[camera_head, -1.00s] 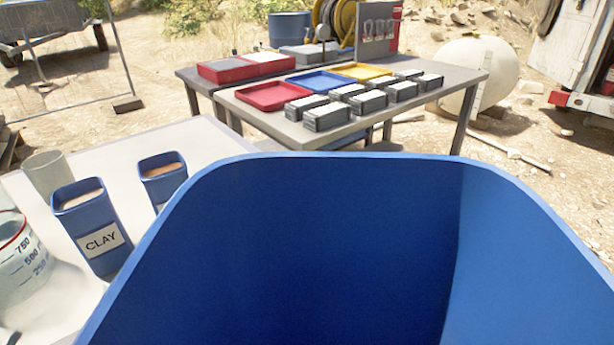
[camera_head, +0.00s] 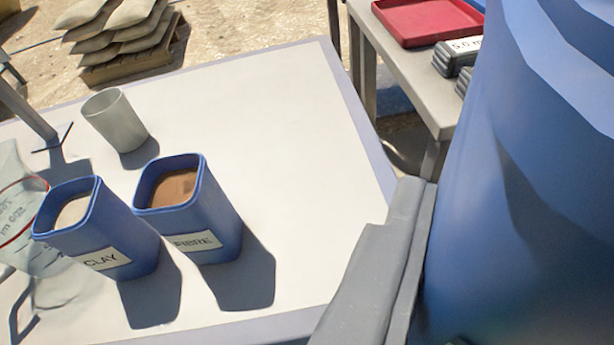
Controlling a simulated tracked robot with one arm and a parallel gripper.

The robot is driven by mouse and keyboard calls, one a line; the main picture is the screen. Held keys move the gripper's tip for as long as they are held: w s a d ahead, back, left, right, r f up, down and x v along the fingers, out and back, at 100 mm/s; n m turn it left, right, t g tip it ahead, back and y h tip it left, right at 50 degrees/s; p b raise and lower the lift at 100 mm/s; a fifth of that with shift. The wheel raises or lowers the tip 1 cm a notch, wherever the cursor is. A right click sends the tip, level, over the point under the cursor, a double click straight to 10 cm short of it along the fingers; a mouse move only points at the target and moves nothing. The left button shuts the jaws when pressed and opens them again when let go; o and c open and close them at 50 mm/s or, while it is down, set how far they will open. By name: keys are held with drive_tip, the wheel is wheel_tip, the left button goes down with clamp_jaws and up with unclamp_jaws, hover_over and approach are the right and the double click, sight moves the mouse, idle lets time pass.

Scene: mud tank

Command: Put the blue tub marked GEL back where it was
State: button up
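A large blue tub (camera_head: 530,190) fills the right side of the view, very close to the camera. Its outer wall shows; no GEL label is visible on it, and its rim and contents are out of view. One grey finger of my gripper (camera_head: 405,235) lies against the tub's left side; the other finger is hidden. My gripper appears shut on this tub, above the right edge of the white table (camera_head: 280,130). On that table stand the blue CLAY tub (camera_head: 130,235) and the blue FIBRE tub (camera_head: 215,215), side by side and upright, each with an open top.
A clear measuring jug (camera_head: 22,215) with a red line stands left of the CLAY tub. A grey cup (camera_head: 118,125) stands behind. The white table is clear right of FIBRE. A grey table with a red tray (camera_head: 430,20) is beyond; stacked sacks (camera_head: 120,30) lie at back left.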

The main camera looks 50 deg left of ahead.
drive_tip(key=shift+w+d, duration=0.1)
drive_tip(key=shift+w, duration=0.3)
drive_tip(key=shift+w+d, duration=0.15)
drive_tip(key=shift+d, duration=0.15)
drive_tip(key=shift+w+a+f, duration=0.1)
drive_tip(key=shift+w+a, duration=0.1)
drive_tip(key=shift+a, duration=0.1)
drive_tip(key=w+a+f+n+g+y+b, duration=0.2)
drive_tip(key=a+f+n+y+b, duration=0.15)
drive_tip(key=a, duration=0.55)
drive_tip(key=w+a+f+n+g+y+b, duration=0.25)
drive_tip(key=a+f, duration=0.25)
drive_tip(key=a, duration=0.4)
drive_tip(key=shift+n+y, duration=0.3)
drive_tip(key=shift+n, duration=0.1)
drive_tip(key=shift+s+a+f+b, duration=0.1)
drive_tip(key=shift+a+f+b, duration=0.1)
drive_tip(key=shift+f, duration=1.6)
drive_tip(key=shift+w+a+f+b, duration=0.1)
drive_tip(key=shift+f+b, duration=0.15)
drive_tip(key=shift+f, duration=1.55)
drive_tip(key=shift+s+a+f+b, duration=0.1)
drive_tip(key=shift+a+f+b, duration=0.1)
drive_tip(key=shift+f, duration=1.6)
drive_tip(key=shift+d+r, duration=0.1)
